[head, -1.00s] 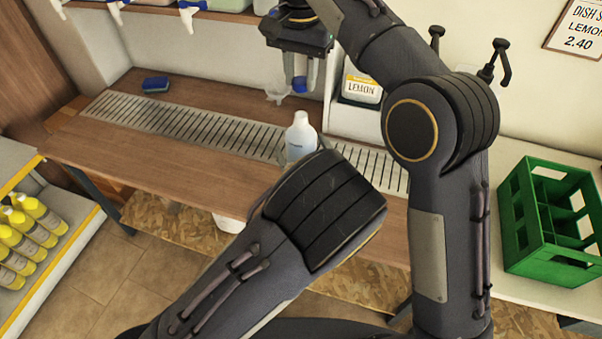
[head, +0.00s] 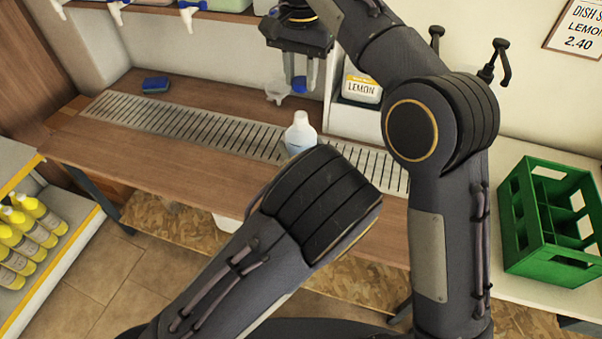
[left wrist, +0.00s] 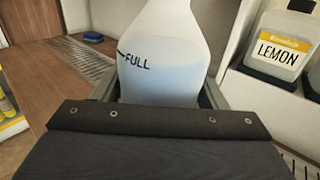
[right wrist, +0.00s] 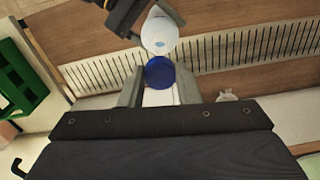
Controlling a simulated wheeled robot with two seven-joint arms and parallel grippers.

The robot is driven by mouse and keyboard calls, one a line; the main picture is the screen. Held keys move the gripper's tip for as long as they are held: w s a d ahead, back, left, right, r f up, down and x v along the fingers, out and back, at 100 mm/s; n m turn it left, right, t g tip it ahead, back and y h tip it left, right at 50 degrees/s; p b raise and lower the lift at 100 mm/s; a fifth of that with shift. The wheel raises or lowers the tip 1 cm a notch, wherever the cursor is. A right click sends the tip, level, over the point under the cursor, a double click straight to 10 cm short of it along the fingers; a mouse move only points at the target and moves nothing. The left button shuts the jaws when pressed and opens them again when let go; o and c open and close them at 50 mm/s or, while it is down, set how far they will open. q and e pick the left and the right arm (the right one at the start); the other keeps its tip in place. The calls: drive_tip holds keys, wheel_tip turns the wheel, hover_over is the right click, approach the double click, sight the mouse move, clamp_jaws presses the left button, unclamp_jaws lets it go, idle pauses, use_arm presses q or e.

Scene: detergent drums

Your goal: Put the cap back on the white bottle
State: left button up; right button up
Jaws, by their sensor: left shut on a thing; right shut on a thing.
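The white bottle (head: 300,135) stands upright near the slotted drain strip in the head view. In the left wrist view the bottle (left wrist: 165,55) has a FULL mark and a bluish content. My left gripper (left wrist: 160,92) is shut around its body; in the head view my left arm hides this grip. My right gripper (head: 299,84) is shut on the blue cap (head: 299,86), above the bottle and apart from it. In the right wrist view the cap (right wrist: 159,73) sits between the fingertips, with the bottle (right wrist: 160,36) beyond it.
A clear funnel (head: 277,91) is behind the bottle. A LEMON container (head: 361,88) stands in a bay to the right. A blue sponge (head: 155,84) lies at the far left of the wooden counter (head: 130,145), whose left part is clear. A green crate (head: 550,215) stands at right.

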hover_over(299, 126)
drive_tip(key=shift+w+d+f, duration=0.1)
drive_tip(key=shift+w+f, duration=0.15)
drive_tip(key=shift+f, duration=1)
drive_tip(key=shift+w+d+f, duration=0.1)
drive_tip(key=shift+w+f, duration=0.1)
drive_tip(key=shift+f, duration=1.05)
drive_tip(key=shift+a, duration=0.1)
drive_tip(key=shift+f, duration=0.9)
drive_tip(key=shift+f, duration=0.5)
use_arm(q)
drive_tip(key=c, duration=0.5)
use_arm(e)
drive_tip(key=m, duration=0.8)
drive_tip(key=shift+w+a, duration=0.1)
drive_tip(key=m, duration=0.5)
drive_tip(key=shift+w, duration=0.1)
drive_tip(key=m, duration=0.3)
